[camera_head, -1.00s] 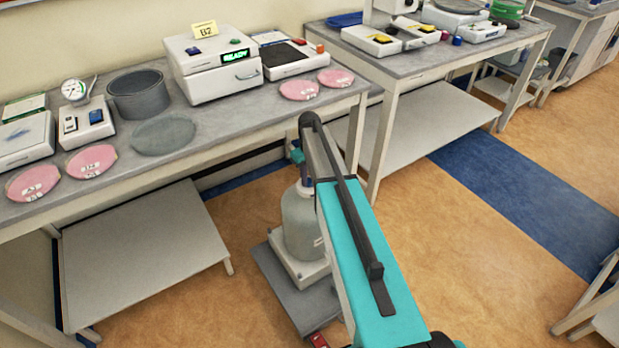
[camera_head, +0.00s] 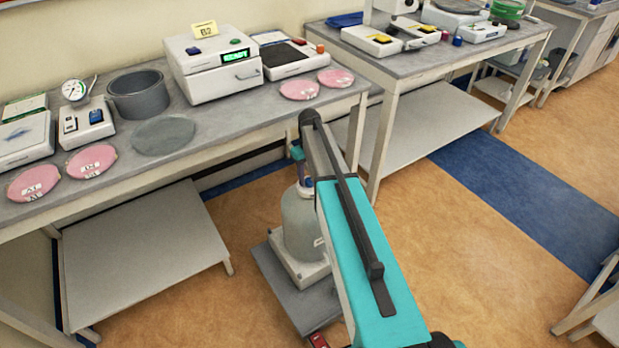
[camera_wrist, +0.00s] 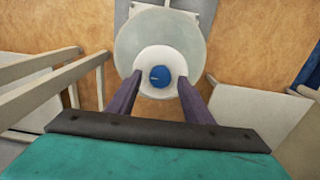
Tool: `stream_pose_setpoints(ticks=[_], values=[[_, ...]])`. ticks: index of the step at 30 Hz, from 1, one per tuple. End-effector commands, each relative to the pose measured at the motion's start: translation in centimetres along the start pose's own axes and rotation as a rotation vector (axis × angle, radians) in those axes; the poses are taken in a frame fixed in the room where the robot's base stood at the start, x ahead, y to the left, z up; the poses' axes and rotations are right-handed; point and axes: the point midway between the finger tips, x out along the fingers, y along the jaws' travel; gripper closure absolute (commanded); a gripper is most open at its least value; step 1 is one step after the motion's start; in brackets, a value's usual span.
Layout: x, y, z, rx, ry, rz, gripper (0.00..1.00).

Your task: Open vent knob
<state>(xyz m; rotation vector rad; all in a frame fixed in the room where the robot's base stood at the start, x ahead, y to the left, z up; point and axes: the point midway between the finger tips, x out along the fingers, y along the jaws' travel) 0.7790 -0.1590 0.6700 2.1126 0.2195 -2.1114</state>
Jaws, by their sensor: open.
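The blue vent knob (camera_wrist: 160,76) sits on the white round cap (camera_wrist: 148,60) of a cloudy translucent jar (camera_wrist: 128,38), seen from above in the wrist view. My gripper (camera_wrist: 159,84) is open, with its two dark fingers on either side of the cap in the picture. The knob lies between the fingertips in view, and I see no contact. How high the fingers are above it is hard to tell. In the head view the jar (camera_head: 300,222) stands on a white base on a grey stand. My arm partly hides the jar.
A bench (camera_head: 217,130) behind holds a white device (camera_head: 212,75), a grey pot (camera_head: 140,96) and several pink discs (camera_head: 92,161). A second bench (camera_head: 402,68) stands to its right. A low white shelf (camera_head: 140,255) is left of the jar. Open floor lies to the right.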

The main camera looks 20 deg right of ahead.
Motion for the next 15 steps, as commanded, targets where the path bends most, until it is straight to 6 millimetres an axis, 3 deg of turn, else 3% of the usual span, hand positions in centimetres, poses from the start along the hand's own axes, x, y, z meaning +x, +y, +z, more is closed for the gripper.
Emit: stream_pose_setpoints(ticks=[15], values=[[-6.5, 0.0, 0.0, 0.000, 0.002, 0.001, 0.54]])
